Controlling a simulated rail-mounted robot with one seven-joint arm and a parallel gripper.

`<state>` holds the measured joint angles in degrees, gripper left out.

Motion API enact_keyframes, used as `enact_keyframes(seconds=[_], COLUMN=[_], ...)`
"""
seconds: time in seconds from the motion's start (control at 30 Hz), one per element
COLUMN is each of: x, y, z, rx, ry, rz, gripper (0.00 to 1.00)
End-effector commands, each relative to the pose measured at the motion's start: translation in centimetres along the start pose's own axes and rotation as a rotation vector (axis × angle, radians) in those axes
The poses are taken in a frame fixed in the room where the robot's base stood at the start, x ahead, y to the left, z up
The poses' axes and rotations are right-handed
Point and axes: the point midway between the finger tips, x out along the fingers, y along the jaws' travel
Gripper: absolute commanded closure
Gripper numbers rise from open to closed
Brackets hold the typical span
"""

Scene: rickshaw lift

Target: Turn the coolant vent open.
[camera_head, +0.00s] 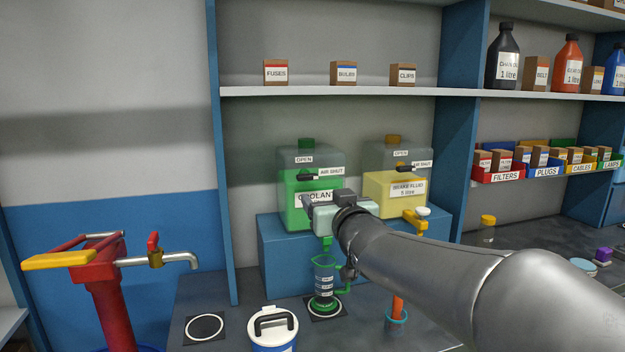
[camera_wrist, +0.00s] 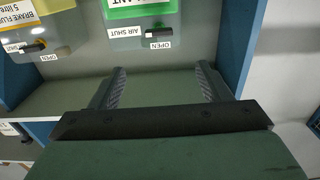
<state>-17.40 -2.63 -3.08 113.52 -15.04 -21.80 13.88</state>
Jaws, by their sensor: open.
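The coolant tank (camera_head: 298,215) is a clear box of green liquid with a green cap, standing on a blue plinth. Its vent is a small black lever (camera_head: 307,177) on the front, between an OPEN label and an AIR SHUT label. In the head view the lever lies about level, towards AIR SHUT. The lever also shows in the wrist view (camera_wrist: 154,32), where the picture is upside down. My gripper (camera_wrist: 160,72) is open and empty, its fingers apart and short of the lever. In the head view my gripper (camera_head: 309,209) is in front of the tank's lower part, below the lever.
A brake fluid tank (camera_head: 394,191) with a similar black lever stands close on the right. A green-ringed measuring vessel (camera_head: 324,280) is below the coolant tap. A white-lidded tub (camera_head: 272,325) and a red pump (camera_head: 105,270) are to the left. A shelf (camera_head: 340,91) runs above.

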Motion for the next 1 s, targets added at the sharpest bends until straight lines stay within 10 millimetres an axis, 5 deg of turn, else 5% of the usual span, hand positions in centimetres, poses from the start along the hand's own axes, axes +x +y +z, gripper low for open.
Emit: enact_keyframes(seconds=[0.6, 1.0], x=[12.9, 15.5], y=[0.0, 0.0], z=[0.0, 0.2], rx=[-0.001, 0.000], ry=[-0.005, -0.004], rz=[0.001, 0.001], gripper=[0.29, 0.29])
